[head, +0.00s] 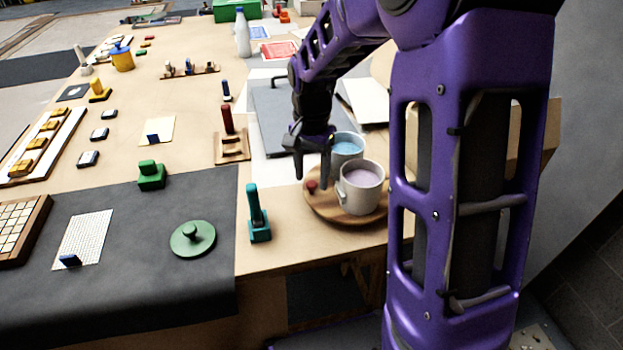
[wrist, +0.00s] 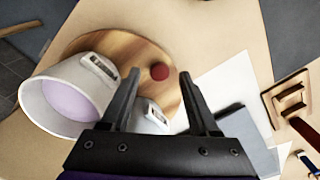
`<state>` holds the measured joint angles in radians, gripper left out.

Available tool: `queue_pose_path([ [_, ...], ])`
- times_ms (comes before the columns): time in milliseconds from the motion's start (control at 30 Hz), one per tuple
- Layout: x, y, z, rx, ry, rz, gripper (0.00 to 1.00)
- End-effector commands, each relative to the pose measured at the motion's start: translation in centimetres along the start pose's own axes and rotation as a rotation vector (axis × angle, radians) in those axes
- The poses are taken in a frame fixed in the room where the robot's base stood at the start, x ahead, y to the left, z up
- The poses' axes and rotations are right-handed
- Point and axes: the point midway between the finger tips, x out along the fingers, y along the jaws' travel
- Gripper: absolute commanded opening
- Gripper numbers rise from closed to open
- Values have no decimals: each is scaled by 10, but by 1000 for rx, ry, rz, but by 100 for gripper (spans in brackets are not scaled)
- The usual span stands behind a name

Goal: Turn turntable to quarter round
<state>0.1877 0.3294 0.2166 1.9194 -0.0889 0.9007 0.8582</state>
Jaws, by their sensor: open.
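The turntable (head: 333,215) is a round wooden disc near the table's front right edge. It carries a white mug with pale purple contents (head: 361,188) and a mug with blue contents (head: 347,148). A small red knob (head: 311,186) stands on its left rim. In the wrist view the knob (wrist: 159,72) shows between and just beyond my fingertips, on the turntable (wrist: 113,43). My gripper (head: 313,178) is open, its fingers pointing down above the knob. Touch cannot be told. The blue mug is largely hidden by my gripper in the wrist view.
A teal stand (head: 259,220) is left of the turntable, with a green round lidded piece (head: 193,238) on the dark mat (head: 150,290) further left. A grey panel (head: 270,110) lies behind the turntable. Bare wood separates the turntable from the teal stand.

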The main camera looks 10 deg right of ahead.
Motion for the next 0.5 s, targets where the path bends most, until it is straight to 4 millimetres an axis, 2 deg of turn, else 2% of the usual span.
queue_pose_path([
  [133,10,0,0,0,-1,1,62],
  [400,11,0,0,0,0,0,62],
  [433,11,0,0,0,0,0,60],
  [500,11,0,0,0,0,0,47],
])
